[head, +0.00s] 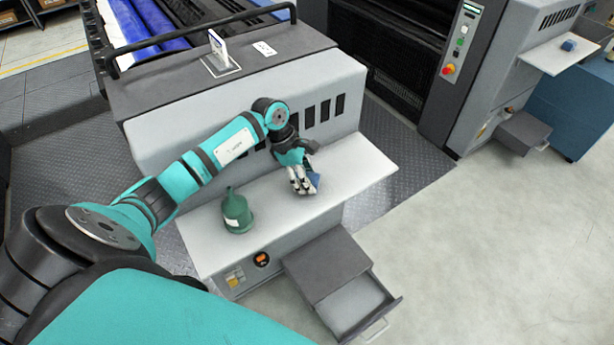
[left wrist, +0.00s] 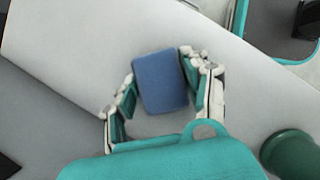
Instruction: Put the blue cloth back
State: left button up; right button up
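The blue cloth (head: 316,181) looks like a folded pad at the white shelf (head: 362,166) on the front of the grey machine. In the left wrist view the blue cloth (left wrist: 160,82) lies between the two fingers. My left gripper (head: 303,180) reaches down over the shelf around it. The right finger runs along the cloth's right edge, and the left fingertip comes close to its left edge. I cannot tell whether the fingers press on it, nor whether the cloth rests on the shelf or is lifted. My right gripper is in neither view.
A green bottle (head: 237,212) stands on the shelf left of my gripper. An open grey drawer (head: 345,290) juts out below the shelf. A second machine at the right has its own white shelf (head: 566,50) with a small blue item (head: 569,45). The floor at the right is clear.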

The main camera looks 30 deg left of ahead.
pick_arm(q)
jog(key=o, duration=0.4)
jog(key=shift+r, duration=0.1)
jog(key=shift+r, duration=0.2)
jog(key=b+v, duration=0.1)
jog(key=v, duration=0.5)
jog(key=shift+a, duration=0.15)
jog(key=shift+a+r, duration=0.1)
jog(key=shift+r, duration=0.5)
